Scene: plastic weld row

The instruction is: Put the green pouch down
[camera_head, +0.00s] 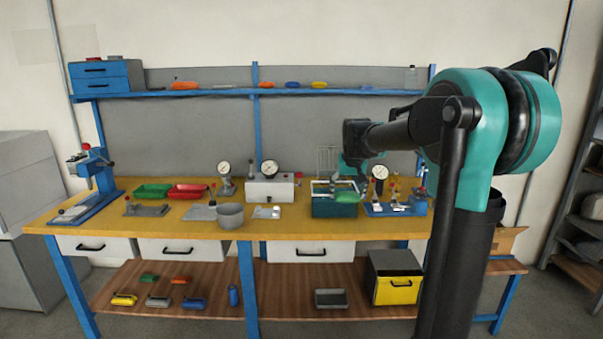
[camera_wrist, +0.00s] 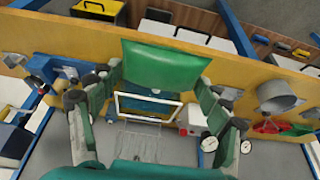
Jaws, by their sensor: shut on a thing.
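The green pouch (camera_wrist: 165,65) is held between the two fingers of my gripper (camera_wrist: 161,80) in the wrist view. It looks smooth and slightly bulging. In the head view the pouch (camera_head: 345,197) shows small below my gripper (camera_head: 352,180), over or at the top of a teal box (camera_head: 335,211) on the bench. I cannot tell whether the pouch touches the box. In the wrist view a white rectangular frame (camera_wrist: 148,120) shows beyond the pouch, between the fingers. The pouch hides part of what lies behind it.
On the yellow bench (camera_head: 290,224) stand dial gauges (camera_head: 269,167), a grey pot (camera_head: 230,215), a green tray (camera_head: 153,190) and a red tray (camera_head: 188,191). A blue fixture (camera_head: 396,209) stands close right of the teal box. A wire rack (camera_head: 327,160) rises behind it.

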